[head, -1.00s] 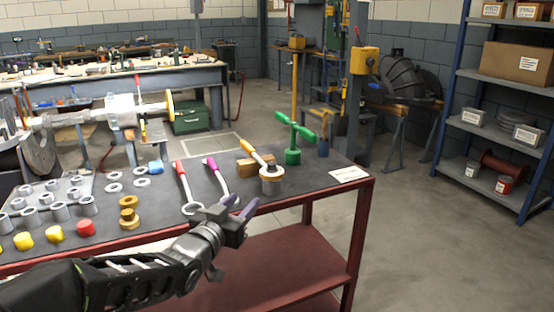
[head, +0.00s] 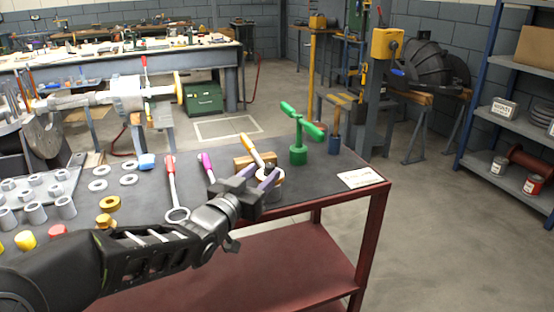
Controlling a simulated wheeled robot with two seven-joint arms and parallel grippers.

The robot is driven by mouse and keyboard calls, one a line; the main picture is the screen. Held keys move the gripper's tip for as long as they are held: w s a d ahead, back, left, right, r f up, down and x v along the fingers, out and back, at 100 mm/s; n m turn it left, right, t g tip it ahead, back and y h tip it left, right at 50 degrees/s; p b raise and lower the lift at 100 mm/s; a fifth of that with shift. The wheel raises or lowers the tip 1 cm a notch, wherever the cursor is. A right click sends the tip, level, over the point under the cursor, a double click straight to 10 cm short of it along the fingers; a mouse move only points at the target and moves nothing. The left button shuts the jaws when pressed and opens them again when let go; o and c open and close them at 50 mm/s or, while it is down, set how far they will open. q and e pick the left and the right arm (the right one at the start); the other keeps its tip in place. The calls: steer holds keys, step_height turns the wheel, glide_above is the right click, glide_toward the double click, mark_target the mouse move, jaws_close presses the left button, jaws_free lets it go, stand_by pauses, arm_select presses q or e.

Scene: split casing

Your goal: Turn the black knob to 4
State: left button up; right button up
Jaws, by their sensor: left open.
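I cannot clearly make out a black knob or any number marks in the head view. My left gripper (head: 261,176) is open and reaches over the right part of the dark bench top. Its two purple-grey fingers are at a small grey cylinder with a tan band (head: 273,189), one at its left and one in front of or over it. The gripper partly hides this cylinder, and I cannot tell whether it touches. An orange-handled tool (head: 250,149) stands up at an angle just behind the cylinder. My right gripper does not show.
Red-handled (head: 171,172) and purple-handled (head: 207,167) tools lie to the left. A white label card (head: 360,178) lies near the bench's right edge. Open floor is to the right.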

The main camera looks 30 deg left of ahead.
mark_target(272, 164)
arm_select(q)
steer(key=shift+w, duration=0.15)
steer(key=w, duration=0.5)
steer(key=w+a, duration=0.1)
steer(key=w, duration=0.1)
steer(key=shift+w, duration=0.25)
jaws_close()
stand_by(0.3)
